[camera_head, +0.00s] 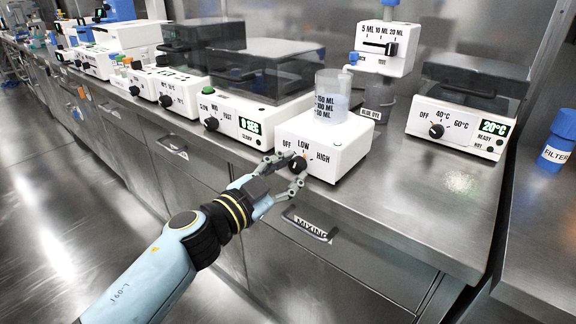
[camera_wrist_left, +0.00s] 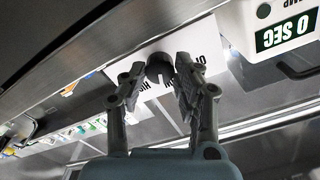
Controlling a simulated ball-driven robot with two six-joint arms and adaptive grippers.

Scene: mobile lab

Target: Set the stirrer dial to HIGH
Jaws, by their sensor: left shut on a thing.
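The stirrer (camera_head: 334,163) is a white box at the front edge of the bench, marked OFF, LOW and HIGH. A clear graduated beaker (camera_head: 332,96) stands on the stirrer. My left gripper (camera_head: 291,169) is at the front face, with its fingers around the dial and shut on it. In the left wrist view the dial (camera_wrist_left: 159,68) sits between the fingertips, and the fingers partly cover the labels. My right gripper is not in view.
A timer device (camera_head: 238,124) stands left of the stirrer, and a 20°C heater (camera_head: 457,132) stands to the right. A dispenser (camera_head: 386,47) is behind. The bench is clear right of the stirrer. A drawer labelled MIXING (camera_head: 311,227) is below.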

